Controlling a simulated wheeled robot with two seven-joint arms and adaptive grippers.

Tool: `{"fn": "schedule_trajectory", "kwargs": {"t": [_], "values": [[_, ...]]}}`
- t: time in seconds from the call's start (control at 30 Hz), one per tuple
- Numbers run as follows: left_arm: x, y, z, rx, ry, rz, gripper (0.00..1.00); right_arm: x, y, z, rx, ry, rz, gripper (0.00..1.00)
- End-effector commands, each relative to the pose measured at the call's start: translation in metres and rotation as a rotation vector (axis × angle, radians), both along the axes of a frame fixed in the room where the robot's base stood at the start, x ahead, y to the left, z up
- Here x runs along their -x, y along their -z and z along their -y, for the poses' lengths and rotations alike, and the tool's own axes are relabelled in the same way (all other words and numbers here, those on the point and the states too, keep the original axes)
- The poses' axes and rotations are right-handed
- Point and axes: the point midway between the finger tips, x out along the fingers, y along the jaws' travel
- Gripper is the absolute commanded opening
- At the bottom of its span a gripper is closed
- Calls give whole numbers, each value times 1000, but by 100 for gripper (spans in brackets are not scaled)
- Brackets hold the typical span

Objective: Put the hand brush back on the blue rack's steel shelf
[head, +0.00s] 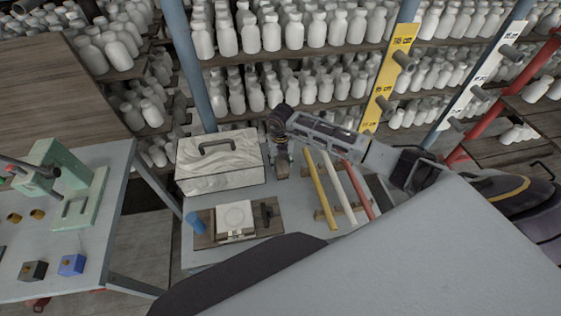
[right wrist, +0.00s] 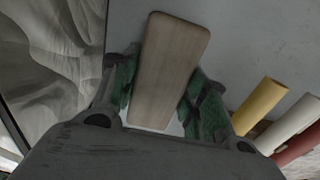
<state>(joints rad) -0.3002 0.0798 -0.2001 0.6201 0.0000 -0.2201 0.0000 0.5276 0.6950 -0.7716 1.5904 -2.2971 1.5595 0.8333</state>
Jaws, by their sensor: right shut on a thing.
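My right gripper (head: 281,160) reaches in from the right and points down over the blue rack's steel shelf (head: 283,218). In the right wrist view the green-padded fingers (right wrist: 163,88) are shut on the sides of a flat, pale wooden piece with rounded corners, the hand brush (right wrist: 172,55). In the head view only a small brown bit of the brush (head: 282,172) shows below the fingers. Its bristles are hidden. I cannot tell whether the brush touches the shelf or is held just above it. My left gripper is not in view.
A marbled box with a handle (head: 220,168) stands just left of the gripper. Yellow, white and red rods (head: 320,190) lie to its right. A board with a white square block (head: 235,217) and a blue cylinder (head: 194,222) are in front. Racks of white bottles (head: 290,95) stand behind.

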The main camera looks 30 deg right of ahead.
Motion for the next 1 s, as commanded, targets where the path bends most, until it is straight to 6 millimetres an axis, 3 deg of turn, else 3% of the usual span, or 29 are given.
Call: {"fn": "schedule_trajectory", "kwargs": {"t": [0.33, 0.37, 0.5, 1.0], "values": [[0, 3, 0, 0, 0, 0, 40, 0, 3, 0, 0, 0, 0, 25], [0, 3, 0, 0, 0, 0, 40, 0, 3, 0, 0, 0, 0, 48], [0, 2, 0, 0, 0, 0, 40, 0, 3, 0, 0, 0, 0, 66], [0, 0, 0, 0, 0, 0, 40, 0, 0, 0, -1, 0, 0, 66]]}}
